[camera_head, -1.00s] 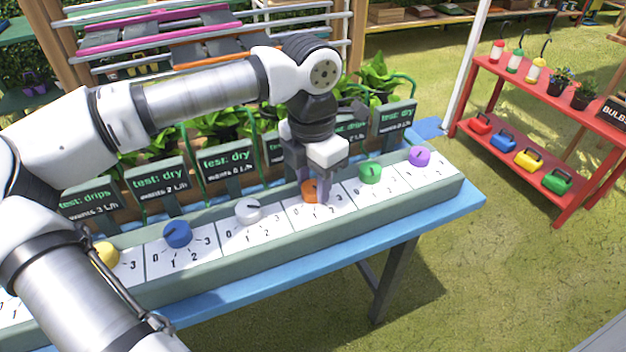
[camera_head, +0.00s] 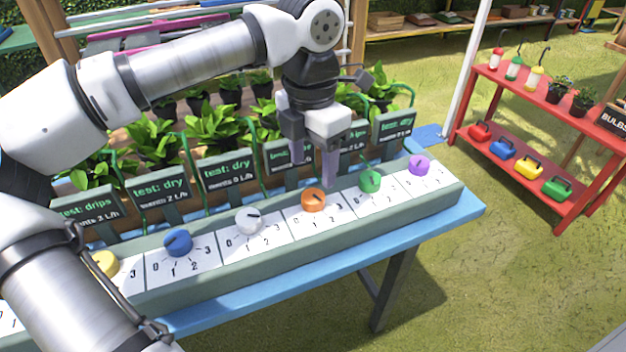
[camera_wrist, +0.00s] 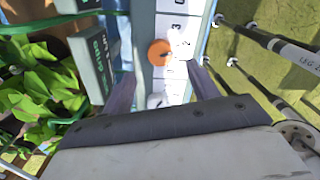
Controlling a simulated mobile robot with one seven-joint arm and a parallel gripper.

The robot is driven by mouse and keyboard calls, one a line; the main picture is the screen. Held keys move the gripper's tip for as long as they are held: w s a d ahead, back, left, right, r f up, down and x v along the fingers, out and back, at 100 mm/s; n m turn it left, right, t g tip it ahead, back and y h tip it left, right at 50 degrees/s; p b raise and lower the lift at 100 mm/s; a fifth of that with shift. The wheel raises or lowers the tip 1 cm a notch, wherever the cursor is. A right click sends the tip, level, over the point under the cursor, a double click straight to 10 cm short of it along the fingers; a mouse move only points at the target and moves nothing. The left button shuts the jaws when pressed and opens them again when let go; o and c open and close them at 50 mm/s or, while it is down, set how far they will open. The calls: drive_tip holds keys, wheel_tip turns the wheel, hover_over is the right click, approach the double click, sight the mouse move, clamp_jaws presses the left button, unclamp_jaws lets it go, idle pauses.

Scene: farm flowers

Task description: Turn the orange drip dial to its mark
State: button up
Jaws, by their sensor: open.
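The orange dial (camera_head: 313,199) sits on its white numbered panel in the grey-green dial box (camera_head: 300,236), between the white and green dials. Its dark pointer line shows on top, but the number it points at is too small to read surely. My gripper (camera_head: 314,172) is open and empty above and behind the orange dial, apart from it. In the wrist view the orange dial (camera_wrist: 159,52) lies ahead, between and beyond my spread fingers (camera_wrist: 158,90). The sign behind the orange dial is partly hidden by my gripper.
Neighbouring dials are white (camera_head: 248,220), green (camera_head: 370,181), blue (camera_head: 178,242), purple (camera_head: 419,165) and yellow (camera_head: 104,263). Upright signs (camera_head: 228,172) and potted plants stand behind the box. A red shelf (camera_head: 540,140) stands at the right, with open grass before it.

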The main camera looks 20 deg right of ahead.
sight(312, 194)
wheel_tip(312, 194, up, 7)
idle(0.3)
idle(0.4)
